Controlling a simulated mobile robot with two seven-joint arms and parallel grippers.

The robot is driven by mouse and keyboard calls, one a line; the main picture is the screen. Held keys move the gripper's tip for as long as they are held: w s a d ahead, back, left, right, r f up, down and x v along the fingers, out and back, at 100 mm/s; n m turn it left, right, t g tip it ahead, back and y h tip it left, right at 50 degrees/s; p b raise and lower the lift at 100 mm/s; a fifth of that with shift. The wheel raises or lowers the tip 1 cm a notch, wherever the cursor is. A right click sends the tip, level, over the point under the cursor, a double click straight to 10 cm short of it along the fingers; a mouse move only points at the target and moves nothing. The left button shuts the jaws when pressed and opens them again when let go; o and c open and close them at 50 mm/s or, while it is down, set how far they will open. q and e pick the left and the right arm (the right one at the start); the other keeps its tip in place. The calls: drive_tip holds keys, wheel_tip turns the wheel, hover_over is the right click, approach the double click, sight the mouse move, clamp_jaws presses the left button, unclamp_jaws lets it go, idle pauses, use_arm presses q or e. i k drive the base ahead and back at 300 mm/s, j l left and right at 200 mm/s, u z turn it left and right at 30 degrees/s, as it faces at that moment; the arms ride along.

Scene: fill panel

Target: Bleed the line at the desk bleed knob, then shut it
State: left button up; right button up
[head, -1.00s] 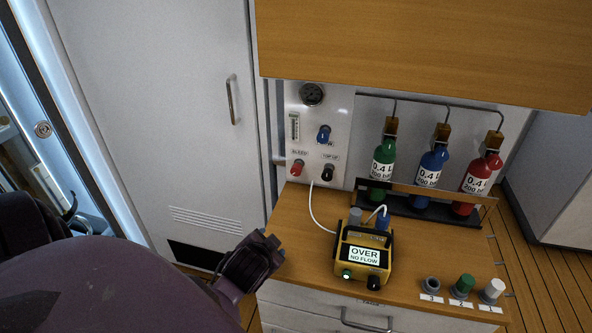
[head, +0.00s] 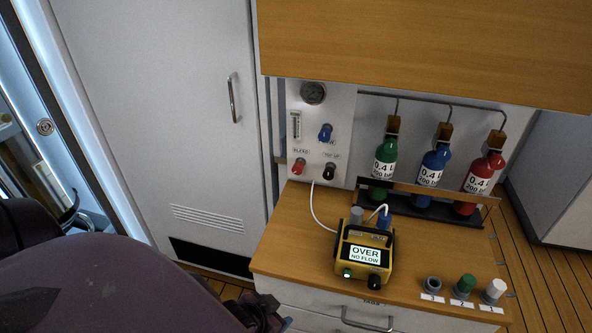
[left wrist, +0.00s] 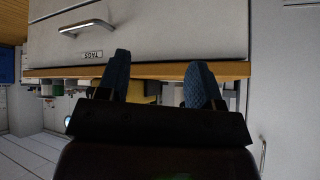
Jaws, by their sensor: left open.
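The red bleed knob (head: 299,166) sits at the lower left of the white panel (head: 345,125), under a small label. A black knob (head: 329,170) is to its right and a blue knob (head: 325,132) above. The panel also carries a round gauge (head: 313,92) and a flow tube (head: 295,125). My left gripper (head: 268,312) is low in front of the desk, well below the red knob and apart from it. In the left wrist view its two blue fingertips (left wrist: 158,84) are spread with nothing between them. My right gripper is not in view.
A yellow meter (head: 364,255) reading "OVER NO FLOW" stands on the wooden desk (head: 300,222), with a white hose to the panel. Green, blue and red cylinders (head: 434,175) stand in a rack. Several caps (head: 464,287) are at the right. A drawer (head: 320,312) is below.

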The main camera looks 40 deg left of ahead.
sight(297, 168)
drive_tip(key=i+l+u, duration=0.15)
drive_tip(key=u, duration=0.25)
drive_tip(key=i+l+u, duration=0.4)
drive_tip(key=k+j, duration=0.05)
drive_tip(key=j, duration=0.05)
